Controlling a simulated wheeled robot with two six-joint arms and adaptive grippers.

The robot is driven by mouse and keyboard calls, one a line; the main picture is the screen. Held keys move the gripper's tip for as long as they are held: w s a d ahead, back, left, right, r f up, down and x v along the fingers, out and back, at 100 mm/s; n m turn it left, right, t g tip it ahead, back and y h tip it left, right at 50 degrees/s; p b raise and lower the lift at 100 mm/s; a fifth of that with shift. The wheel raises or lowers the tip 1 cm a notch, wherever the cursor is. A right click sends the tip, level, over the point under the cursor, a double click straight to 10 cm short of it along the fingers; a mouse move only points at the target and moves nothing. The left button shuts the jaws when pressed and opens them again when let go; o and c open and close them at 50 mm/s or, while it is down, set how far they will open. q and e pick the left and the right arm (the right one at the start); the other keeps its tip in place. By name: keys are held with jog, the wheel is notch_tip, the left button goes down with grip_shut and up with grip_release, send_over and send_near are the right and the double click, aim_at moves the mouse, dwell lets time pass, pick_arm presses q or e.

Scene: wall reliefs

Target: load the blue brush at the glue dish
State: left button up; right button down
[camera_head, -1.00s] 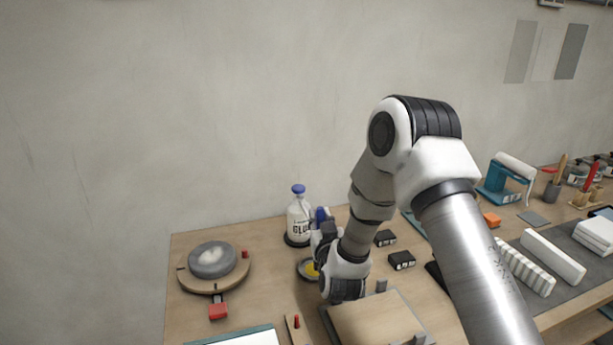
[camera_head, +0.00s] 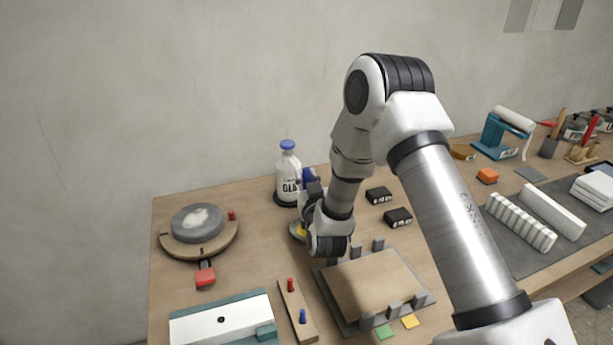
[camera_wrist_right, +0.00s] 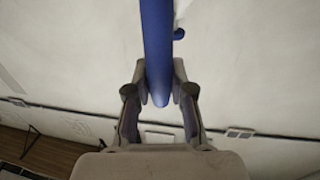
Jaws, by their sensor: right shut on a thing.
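My right gripper (camera_head: 312,197) is at the glue dish (camera_head: 297,231), just right of the glue bottle, and covers part of the dish. In the right wrist view, its fingers (camera_wrist_right: 158,98) are shut on the blue brush (camera_wrist_right: 157,45), whose handle runs up out of the picture. In the head view a blue bit of the brush (camera_head: 307,175) shows above the gripper. The brush's bristles are hidden, so I cannot tell whether they touch the dish. A yellow patch shows in the dish. My left gripper is not in view.
The white glue bottle (camera_head: 288,176) with a blue cap stands close behind the dish. A round turntable (camera_head: 199,243) is at the left. Two black boxes (camera_head: 398,217) lie right of my gripper. A board in a clamp frame (camera_head: 374,288) and a small rack (camera_head: 297,312) are in front.

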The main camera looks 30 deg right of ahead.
jog(key=shift+r, duration=0.1)
jog(key=shift+d, duration=0.1)
jog(key=shift+f+b, duration=0.45)
jog(key=shift+f, duration=0.2)
dwell(1.6)
jog(key=shift+r, duration=0.1)
jog(key=shift+r+p, duration=0.6)
jog(key=shift+r, duration=0.1)
jog(key=shift+r+p, duration=1.85)
jog(key=shift+r, duration=0.95)
jog(key=shift+f, duration=0.1)
